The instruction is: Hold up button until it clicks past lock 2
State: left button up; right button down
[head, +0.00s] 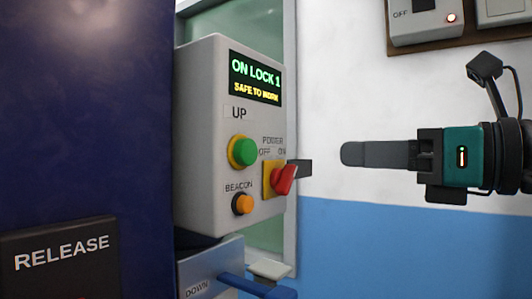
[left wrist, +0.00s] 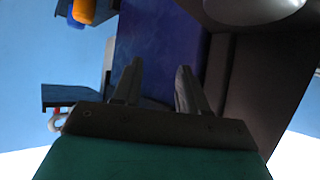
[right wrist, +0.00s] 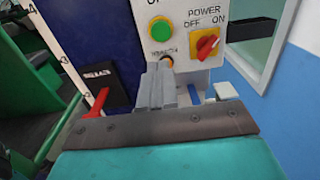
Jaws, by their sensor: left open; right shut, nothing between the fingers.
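The control box (head: 208,135) is on the blue column, with a display (head: 255,80) reading "ON LOCK 1" and "SAFE TO WORK". Below the label UP is the green up button (head: 243,152) in a yellow ring. It also shows in the right wrist view (right wrist: 161,34). My right gripper (head: 345,154) is shut and empty, to the right of the box and apart from the button in the head view. In the right wrist view its fingers (right wrist: 158,75) point toward the box, below the green button. My left gripper (left wrist: 156,78) is open and empty, in the left wrist view only.
A red power switch (head: 284,180) and an orange beacon button (head: 242,204) sit below the up button. A blue lever (head: 258,286) marked DOWN is lower. The RELEASE plate (head: 62,252) is at left, with a red handle (right wrist: 97,103) in the right wrist view.

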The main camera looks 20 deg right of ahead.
aim_at(249, 153)
jog(key=p+x, duration=0.5)
jog(key=x, duration=0.8)
jog(key=shift+s+r, duration=0.1)
jog(key=shift+w+a+p, duration=0.3)
jog(key=shift+w+a, duration=0.05)
jog(key=shift+w, duration=0.1)
pick_arm(q)
jog(key=shift+y, duration=0.3)
jog(key=r, duration=0.2)
jog(key=a+r, duration=0.1)
jog(key=shift+s+a+r, duration=0.1)
jog(key=shift+s+r, duration=0.3)
pick_arm(e)
jog(key=shift+w, duration=0.1)
pick_arm(q)
jog(key=shift+f, duration=0.1)
